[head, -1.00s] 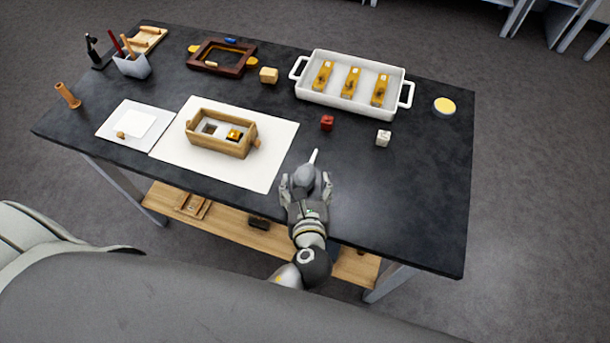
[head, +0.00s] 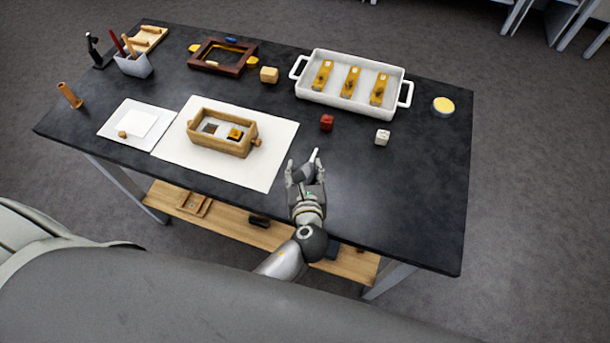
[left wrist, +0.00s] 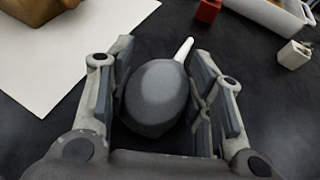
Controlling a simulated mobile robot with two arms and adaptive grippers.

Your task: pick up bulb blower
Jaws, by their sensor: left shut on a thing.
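The bulb blower is a dark grey rounded bulb with a thin white nozzle. In the left wrist view the bulb blower (left wrist: 156,98) sits between the two fingers of my left gripper (left wrist: 160,95), its nozzle pointing up and to the right. My left gripper is shut on it. In the head view the left gripper (head: 305,172) is over the front part of the black table, and the bulb blower (head: 306,173) shows between its fingers. Whether it touches the table is hard to tell. My right gripper is not in view.
A white sheet (head: 265,172) bearing a wooden box (head: 222,147) lies left of the gripper. A red cube (head: 327,122) and a white cube (head: 382,137) lie beyond. A white tray (head: 305,92) stands behind them.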

